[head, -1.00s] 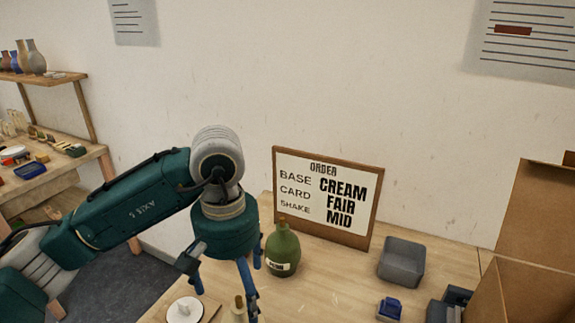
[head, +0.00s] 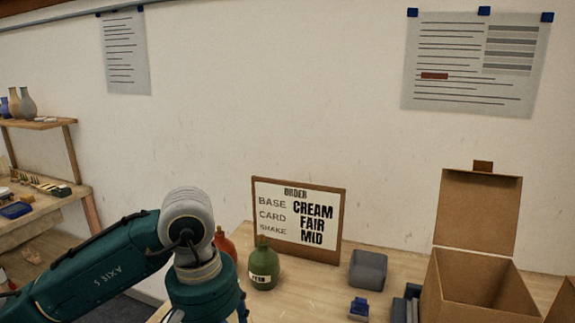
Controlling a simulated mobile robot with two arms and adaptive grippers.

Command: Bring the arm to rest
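My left arm comes in from the left, and its dark green wrist stands in front of the table. Only a sliver of blue finger of my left gripper (head: 242,308) shows at the bottom edge. The fingertips are cut off, so I cannot tell its opening or whether it holds anything. My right gripper is not in view. A green bottle (head: 263,265) with a label stands upright just right of my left wrist. A red bottle (head: 225,243) is partly hidden behind that wrist.
The wooden table (head: 310,290) carries an order board (head: 297,222) reading CREAM, FAIR, MID. A grey block (head: 368,269), a small blue item (head: 359,308) and an open cardboard box (head: 470,275) stand to the right. A side bench (head: 50,205) with shelf is at left.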

